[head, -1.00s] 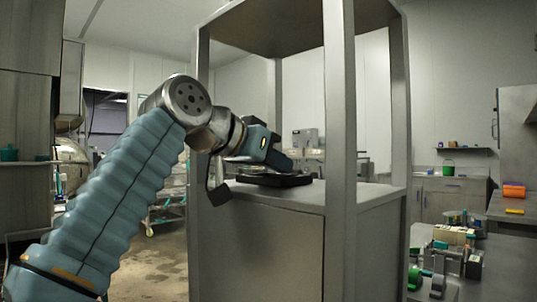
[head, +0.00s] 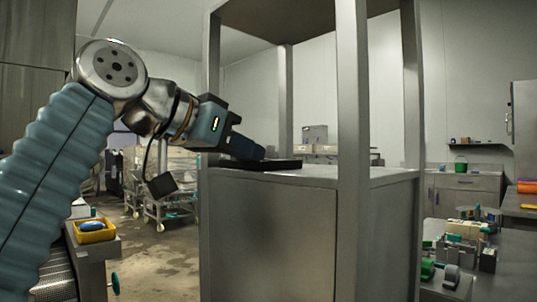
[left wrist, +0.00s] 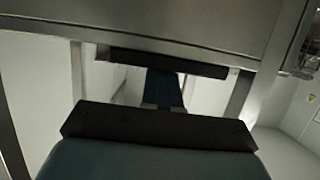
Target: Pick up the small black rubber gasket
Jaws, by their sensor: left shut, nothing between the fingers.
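My left gripper (head: 256,152) reaches in from the left over the steel cabinet top (head: 318,174). It is shut with nothing in it. Its tip is at or just above a flat black slab or shallow tray (head: 286,164) on that top; I cannot tell whether they touch. The left wrist view shows a dark flat bar (left wrist: 165,62) beyond the blue finger part, probably the same black thing. I cannot make out a separate small black gasket in either view; it may be hidden or too small. My right gripper is not in view.
Steel posts (head: 351,100) rise from the cabinet and frame the space over its top. A yellow bin (head: 95,233) with a blue thing stands lower left. A bench (head: 455,285) with several small parts is at the lower right. Open floor lies left of the cabinet.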

